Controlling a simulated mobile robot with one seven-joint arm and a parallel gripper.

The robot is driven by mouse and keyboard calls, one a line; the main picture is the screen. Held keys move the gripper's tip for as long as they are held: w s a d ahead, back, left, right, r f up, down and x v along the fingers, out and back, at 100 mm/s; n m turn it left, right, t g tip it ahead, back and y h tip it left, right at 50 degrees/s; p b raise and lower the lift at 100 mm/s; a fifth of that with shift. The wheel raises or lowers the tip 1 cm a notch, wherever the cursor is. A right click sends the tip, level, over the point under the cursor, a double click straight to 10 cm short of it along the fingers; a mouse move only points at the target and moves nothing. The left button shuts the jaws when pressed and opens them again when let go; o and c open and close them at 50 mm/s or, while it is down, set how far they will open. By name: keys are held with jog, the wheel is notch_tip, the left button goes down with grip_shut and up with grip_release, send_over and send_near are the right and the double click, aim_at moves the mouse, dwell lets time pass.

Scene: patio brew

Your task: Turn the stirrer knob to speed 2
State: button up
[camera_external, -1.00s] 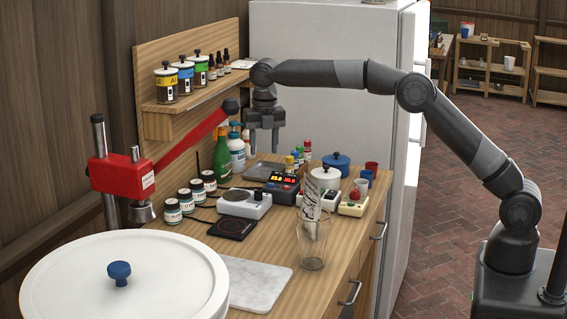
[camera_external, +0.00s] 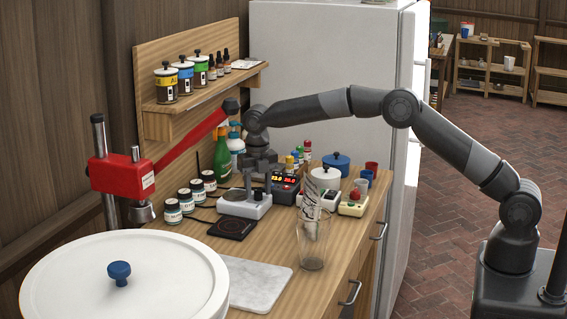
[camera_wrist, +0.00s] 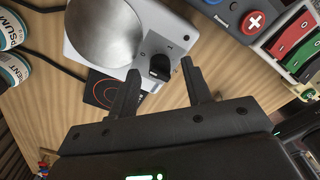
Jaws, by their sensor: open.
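The stirrer (camera_external: 235,208) is a white unit on the wooden bench with a round metal plate (camera_wrist: 104,30). Its black knob (camera_wrist: 160,66) shows in the wrist view, with a pale mark on it and small marks on the housing around it. My gripper (camera_external: 258,186) is above the stirrer, fingers pointing down. In the wrist view my gripper (camera_wrist: 160,68) is open, one finger on each side of the knob, with gaps showing. I cannot tell whether the fingertips are down to the knob's height. In the external view the fingers partly hide the knob.
A black pad with a red ring (camera_external: 232,228) lies in front of the stirrer. Several small jars (camera_external: 190,199) stand to the left, and a glass (camera_external: 312,245) stands at the front right.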

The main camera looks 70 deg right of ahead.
jog(key=shift+f, duration=0.4)
jog(key=shift+c, duration=0.4)
grip_shut()
